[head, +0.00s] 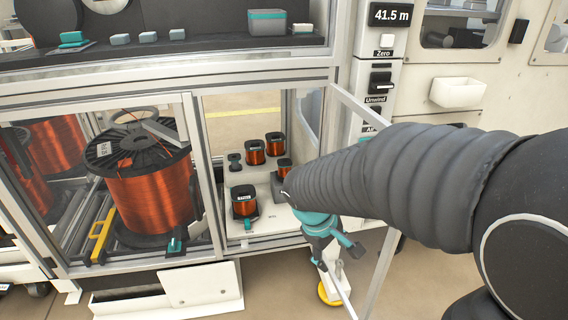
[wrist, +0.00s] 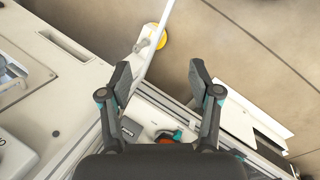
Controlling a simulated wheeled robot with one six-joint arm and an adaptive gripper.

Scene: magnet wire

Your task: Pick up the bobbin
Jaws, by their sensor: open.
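Several small bobbins stand in the open lower compartment in the head view. Copper-wound ones are at the front (head: 244,204), the back left (head: 255,154) and the back right (head: 274,145); another (head: 284,168) is partly hidden by my arm. A bare dark spool (head: 235,161) stands at the back left. Which bobbin is meant, I cannot tell. My gripper (head: 335,243) is just outside the compartment, to the right of the front bobbin and apart from it.
A large copper wire reel (head: 145,195) stands behind the left panel. The open door frame (head: 378,275) stands close to my gripper on the right. A pale stand with a yellow base (head: 329,291) is below it. Open floor lies in front.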

